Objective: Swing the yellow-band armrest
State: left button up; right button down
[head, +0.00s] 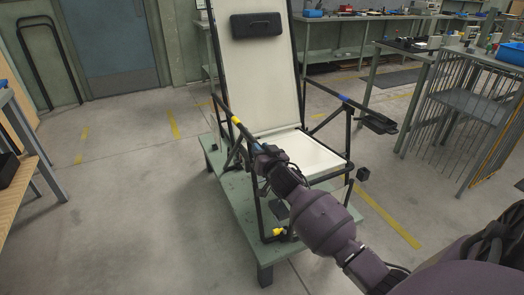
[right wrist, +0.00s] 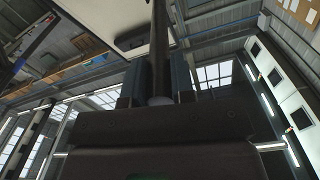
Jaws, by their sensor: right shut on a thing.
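The lounger has a cream backrest (head: 262,75) standing steeply and a cream seat (head: 315,152). The yellow-band armrest (head: 225,108) is a dark bar on its left side, sloping down toward me from the backrest frame. Its yellow band is near the middle of the visible part. My right gripper (head: 262,152) is at the near end of this armrest and hides that end. In the right wrist view the dark bar (right wrist: 159,45) runs between the two fingers of my right gripper (right wrist: 158,82), which is shut on it. My left gripper is not in view.
The blue-band armrest (head: 355,104) sticks out on the lounger's right side. The lounger stands on a low green bench (head: 232,193). A wire rack (head: 462,120) and worktables are at the right, and a wooden-topped table (head: 18,172) at the left. Floor left of the bench is clear.

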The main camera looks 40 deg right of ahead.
jog(key=r+p, duration=0.1)
jog(key=r, duration=0.1)
jog(key=r+p, duration=0.1)
jog(key=r, duration=0.1)
jog(key=r+p, duration=0.1)
jog(key=shift+w+r, duration=0.35)
jog(key=shift+r, duration=0.05)
jog(key=shift+r+p, duration=0.35)
jog(key=shift+p, duration=0.3)
pick_arm(q)
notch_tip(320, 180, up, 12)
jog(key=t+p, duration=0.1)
jog(key=p, duration=0.7)
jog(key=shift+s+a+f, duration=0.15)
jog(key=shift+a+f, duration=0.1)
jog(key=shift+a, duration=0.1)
pick_arm(e)
notch_tip(320, 180, up, 7)
jog(key=w+g, duration=0.1)
jog(key=g, duration=0.1)
jog(key=shift+w+d+g+y, duration=0.25)
jog(key=shift+w+g+y, duration=0.05)
jog(key=shift+w+y, duration=0.1)
jog(key=shift+f, duration=0.1)
